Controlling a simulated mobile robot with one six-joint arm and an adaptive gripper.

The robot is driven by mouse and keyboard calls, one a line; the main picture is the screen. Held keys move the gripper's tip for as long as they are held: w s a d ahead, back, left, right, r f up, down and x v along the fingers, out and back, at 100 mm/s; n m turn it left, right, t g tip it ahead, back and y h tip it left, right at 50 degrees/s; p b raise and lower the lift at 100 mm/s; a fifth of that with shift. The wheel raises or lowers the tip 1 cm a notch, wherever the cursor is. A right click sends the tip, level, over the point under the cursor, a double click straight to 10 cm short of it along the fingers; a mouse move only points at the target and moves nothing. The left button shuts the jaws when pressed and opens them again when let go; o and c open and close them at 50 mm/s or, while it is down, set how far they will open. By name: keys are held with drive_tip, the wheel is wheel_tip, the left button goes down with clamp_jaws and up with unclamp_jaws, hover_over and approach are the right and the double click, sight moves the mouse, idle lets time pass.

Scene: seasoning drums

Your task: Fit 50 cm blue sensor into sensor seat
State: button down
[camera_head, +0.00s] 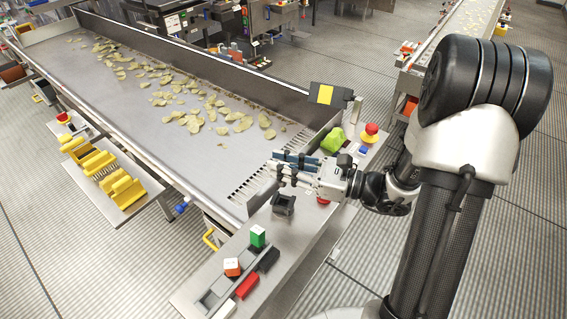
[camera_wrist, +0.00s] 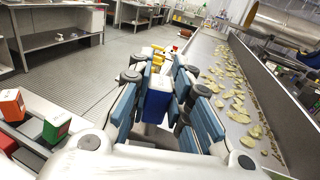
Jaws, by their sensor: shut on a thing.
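The blue sensor (camera_wrist: 158,98) is an upright blue block between the blue-padded fingers of my gripper (camera_wrist: 158,92) in the wrist view. My gripper is shut on it. In the head view my gripper (camera_head: 292,163) reaches left over the end of the conveyor, and the sensor is hard to tell from the blue finger pads. A dark grey, open-topped square holder (camera_head: 283,206), which looks like the sensor seat, stands on the steel ledge just below and in front of the gripper. The sensor appears above and apart from it. The holder is not clearly visible in the wrist view.
A grey rack (camera_head: 214,297) on the near ledge carries a green block (camera_head: 258,236) and an orange block (camera_head: 232,267); a red block (camera_head: 247,286) lies beside it. A green part (camera_head: 333,140) and a red button (camera_head: 371,130) stand behind the gripper. Chips lie on the conveyor (camera_head: 150,120).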

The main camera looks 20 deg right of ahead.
drive_tip(key=shift+w+f+b, duration=0.1)
drive_tip(key=shift+f+b, duration=1.9)
drive_tip(key=shift+f, duration=0.95)
drive_tip(key=shift+f+b, duration=0.9)
drive_tip(key=shift+f, duration=0.8)
drive_tip(key=c, duration=1.4)
unclamp_jaws()
drive_tip(key=shift+d, duration=0.15)
drive_tip(key=v, duration=1.2)
